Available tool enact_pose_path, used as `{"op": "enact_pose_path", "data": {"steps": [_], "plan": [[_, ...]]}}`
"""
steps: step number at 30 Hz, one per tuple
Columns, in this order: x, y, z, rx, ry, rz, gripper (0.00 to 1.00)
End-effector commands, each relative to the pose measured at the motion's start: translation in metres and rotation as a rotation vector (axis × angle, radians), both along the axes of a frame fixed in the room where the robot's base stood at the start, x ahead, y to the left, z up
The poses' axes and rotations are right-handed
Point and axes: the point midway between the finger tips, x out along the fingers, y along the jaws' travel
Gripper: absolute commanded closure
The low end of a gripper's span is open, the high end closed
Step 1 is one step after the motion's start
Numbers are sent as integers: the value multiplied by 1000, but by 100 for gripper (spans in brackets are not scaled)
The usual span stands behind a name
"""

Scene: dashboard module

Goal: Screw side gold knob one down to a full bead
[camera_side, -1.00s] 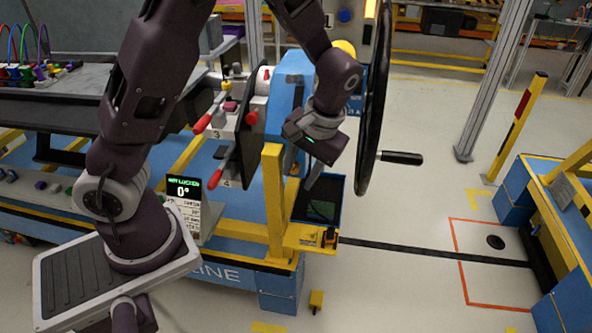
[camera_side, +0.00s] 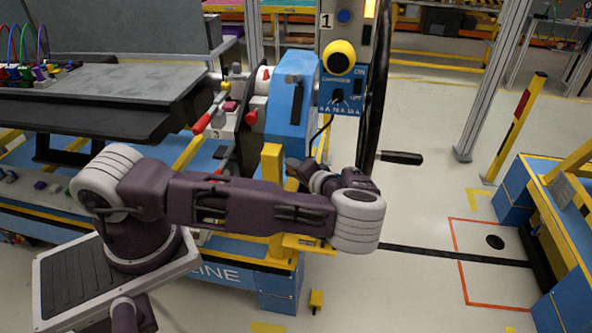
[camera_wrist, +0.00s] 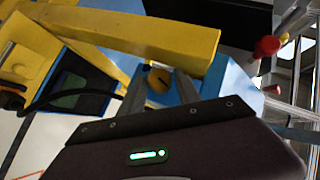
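The gold knob (camera_wrist: 158,88) shows in the wrist view as a small round yellow-gold knob with a dark mark, in front of a blue surface. My gripper (camera_wrist: 162,76) has its two grey fingers apart, one on each side of the knob in this view. I cannot tell whether either finger touches it. In the side view my forearm lies across the front of the blue machine, with my wrist beside the yellow post. The fingertips and the gold knob cannot be made out there.
A yellow beam (camera_wrist: 130,32) crosses the wrist view close above the fingers, and a yellow post (camera_side: 271,165) stands by my wrist. A small dark screen box (camera_wrist: 75,90) and red knobs (camera_wrist: 268,46) lie to the sides. A large black wheel (camera_side: 371,100) stands behind my wrist.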

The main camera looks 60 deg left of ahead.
Motion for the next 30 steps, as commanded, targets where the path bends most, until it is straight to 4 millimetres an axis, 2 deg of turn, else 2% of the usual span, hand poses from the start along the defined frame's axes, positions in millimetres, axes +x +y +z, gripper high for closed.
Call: {"op": "enact_pose_path", "data": {"steps": [6, 8, 12, 13, 22, 30], "plan": [[0, 1, -1, -1, 0, 0, 61], [0, 1, -1, -1, 0, 0, 70], [0, 1, 0, -1, 0, 0, 98], [0, 1, -1, -1, 0, 0, 100], [0, 0, -1, 23, 24, 1, 100], [1, 0, -4, 143, 147, -1, 100]]}}
